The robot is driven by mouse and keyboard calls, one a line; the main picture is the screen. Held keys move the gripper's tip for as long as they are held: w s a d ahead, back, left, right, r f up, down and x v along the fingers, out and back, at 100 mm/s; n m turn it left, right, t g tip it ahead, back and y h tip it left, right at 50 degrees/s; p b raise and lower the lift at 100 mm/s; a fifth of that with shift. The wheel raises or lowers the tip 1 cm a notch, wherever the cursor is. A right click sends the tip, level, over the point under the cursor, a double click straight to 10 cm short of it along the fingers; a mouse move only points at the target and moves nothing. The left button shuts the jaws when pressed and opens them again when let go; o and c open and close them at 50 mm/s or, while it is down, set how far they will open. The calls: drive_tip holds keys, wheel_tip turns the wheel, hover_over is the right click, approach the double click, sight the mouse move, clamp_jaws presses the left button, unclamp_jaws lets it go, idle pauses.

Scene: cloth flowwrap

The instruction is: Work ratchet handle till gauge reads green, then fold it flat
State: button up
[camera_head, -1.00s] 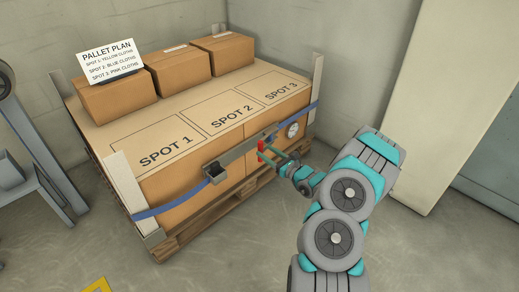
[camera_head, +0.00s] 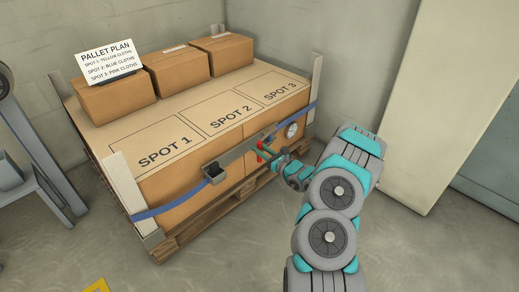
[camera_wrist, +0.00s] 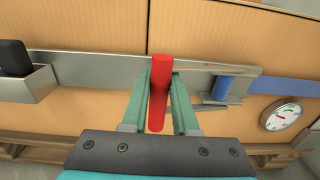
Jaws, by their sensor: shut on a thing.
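The red ratchet handle (camera_wrist: 159,92) stands between my gripper's (camera_wrist: 160,100) two teal fingers, which are shut on it. In the head view the handle (camera_head: 261,151) and my gripper (camera_head: 268,154) are at the front of the strapped pallet load. The ratchet's metal bar (camera_wrist: 95,70) runs behind the handle, with a blue strap (camera_wrist: 285,87) leading off to the right. The round white gauge (camera_wrist: 284,114) is right of the handle, and also shows in the head view (camera_head: 292,130). Small red and green marks show on its face; the exact reading is too small to tell.
A metal holder (camera_wrist: 30,84) with a black object (camera_wrist: 14,57) sits left of the handle. Cartons (camera_head: 180,67) and a pallet plan sign (camera_head: 105,61) stand at the back of the load. Floor in front is mostly clear.

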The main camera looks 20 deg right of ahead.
clamp_jaws()
idle(0.8)
drive_tip(key=s+d+n+g+y+b, duration=0.1)
drive_tip(key=s+d+n+g+y, duration=0.2)
drive_tip(key=d+y, duration=0.3)
drive_tip(key=shift+s+d+n, duration=0.35)
drive_tip(key=shift+d+n, duration=0.35)
drive_tip(key=shift+d, duration=0.15)
idle(0.5)
idle(0.3)
